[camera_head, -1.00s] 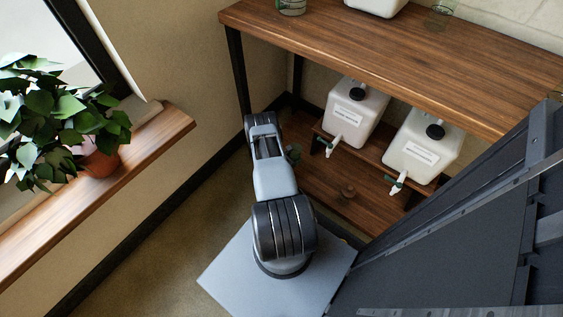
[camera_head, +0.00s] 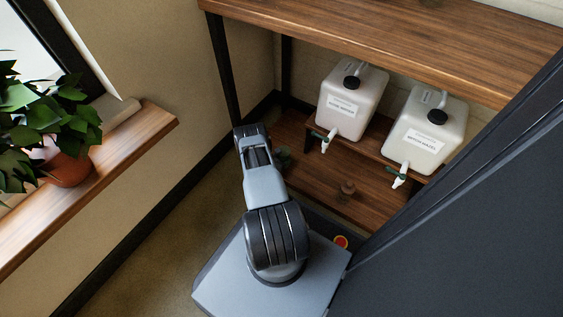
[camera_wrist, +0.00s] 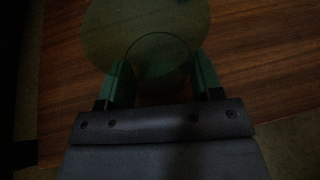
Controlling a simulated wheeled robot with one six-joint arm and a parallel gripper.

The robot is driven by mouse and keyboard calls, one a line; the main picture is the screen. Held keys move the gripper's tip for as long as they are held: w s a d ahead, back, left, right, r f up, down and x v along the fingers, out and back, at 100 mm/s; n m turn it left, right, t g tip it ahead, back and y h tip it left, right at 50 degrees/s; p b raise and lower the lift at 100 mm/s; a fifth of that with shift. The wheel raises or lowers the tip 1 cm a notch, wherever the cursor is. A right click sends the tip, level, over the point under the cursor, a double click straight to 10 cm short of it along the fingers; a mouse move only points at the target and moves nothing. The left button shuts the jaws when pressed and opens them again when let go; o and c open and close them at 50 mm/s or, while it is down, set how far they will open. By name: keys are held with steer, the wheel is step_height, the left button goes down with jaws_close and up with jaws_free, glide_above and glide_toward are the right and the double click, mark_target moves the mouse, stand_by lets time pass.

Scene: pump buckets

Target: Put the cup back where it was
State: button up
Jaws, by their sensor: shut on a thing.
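In the wrist view my gripper (camera_wrist: 160,88) is shut on a clear, greenish cup (camera_wrist: 158,58), with a finger on either side of it. The view is dark, and I cannot tell what the cup holds. A larger pale green round shape (camera_wrist: 105,30) shows behind the cup over brown wood; I cannot tell whether it is a disc on the wood or part of the glass. In the head view my arm hides most of the gripper. A small dark green patch (camera_head: 284,157) shows beside the arm's end, at the lower shelf's left end.
Two white jugs with taps, a left one (camera_head: 352,97) and a right one (camera_head: 425,128), stand on a raised step above the lower shelf (camera_head: 325,185). A potted plant (camera_head: 66,168) stands left.

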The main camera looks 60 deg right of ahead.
steer(key=o, duration=1.1)
steer(key=shift+f, duration=0.1)
steer(key=shift+a+r, duration=0.25)
steer(key=shift+r, duration=0.1)
steer(key=p+v, duration=0.4)
steer(key=v, duration=0.7)
steer(key=shift+a+p, duration=0.25)
steer(key=shift+p, duration=0.15)
